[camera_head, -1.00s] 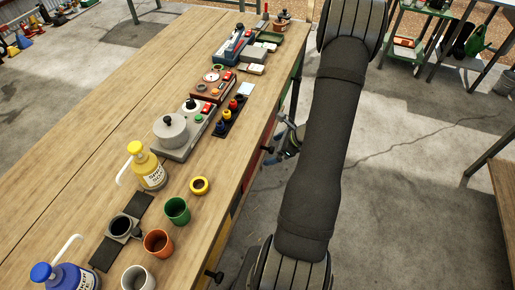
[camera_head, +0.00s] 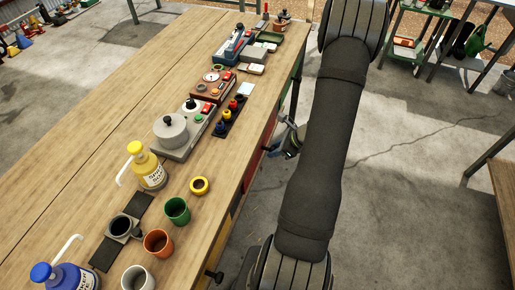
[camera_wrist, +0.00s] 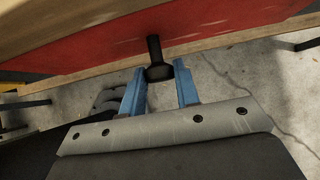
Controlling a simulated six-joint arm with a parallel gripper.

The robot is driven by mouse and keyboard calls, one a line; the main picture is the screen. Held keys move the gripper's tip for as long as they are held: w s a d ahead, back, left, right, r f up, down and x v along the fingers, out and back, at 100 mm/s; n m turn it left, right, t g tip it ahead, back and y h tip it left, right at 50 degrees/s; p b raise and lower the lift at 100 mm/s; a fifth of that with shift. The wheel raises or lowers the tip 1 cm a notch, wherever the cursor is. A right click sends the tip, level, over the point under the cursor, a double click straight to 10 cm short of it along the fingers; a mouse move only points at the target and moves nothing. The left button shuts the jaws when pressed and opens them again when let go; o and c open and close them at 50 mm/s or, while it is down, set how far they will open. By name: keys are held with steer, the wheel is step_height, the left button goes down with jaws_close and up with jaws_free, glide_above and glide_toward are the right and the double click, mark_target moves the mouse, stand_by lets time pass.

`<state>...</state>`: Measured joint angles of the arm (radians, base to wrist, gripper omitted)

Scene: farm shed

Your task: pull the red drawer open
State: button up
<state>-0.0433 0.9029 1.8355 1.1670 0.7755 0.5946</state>
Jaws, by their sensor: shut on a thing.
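The red drawer (camera_wrist: 200,35) fills the upper part of the wrist view as a red front panel under the wooden bench edge. A black knob (camera_wrist: 154,50) sticks out from it. My gripper (camera_wrist: 159,72), with blue fingers, is shut on the knob's end, one finger on each side. In the head view, only a thin strip of the red front (camera_head: 269,129) shows beside the bench edge. There my gripper (camera_head: 274,151) is at the bench side, partly hidden by my arm. The drawer front looks close to the bench side; I see no gap.
The wooden bench top (camera_head: 100,120) carries a yellow pump bottle (camera_head: 150,171), a green cup (camera_head: 177,210), an orange cup (camera_head: 158,243) and several devices. Another black knob (camera_head: 214,275) juts from the bench side nearer me. The concrete floor right of the bench is open.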

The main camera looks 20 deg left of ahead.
steer(key=d, duration=1.5)
steer(key=shift+d, duration=0.25)
stand_by(0.6)
steer(key=o, duration=1.9)
steer(key=v, duration=0.7)
steer(key=x, duration=0.7)
steer(key=shift+a, duration=0.2)
steer(key=shift+d+r, duration=0.1)
steer(key=shift+d, duration=0.05)
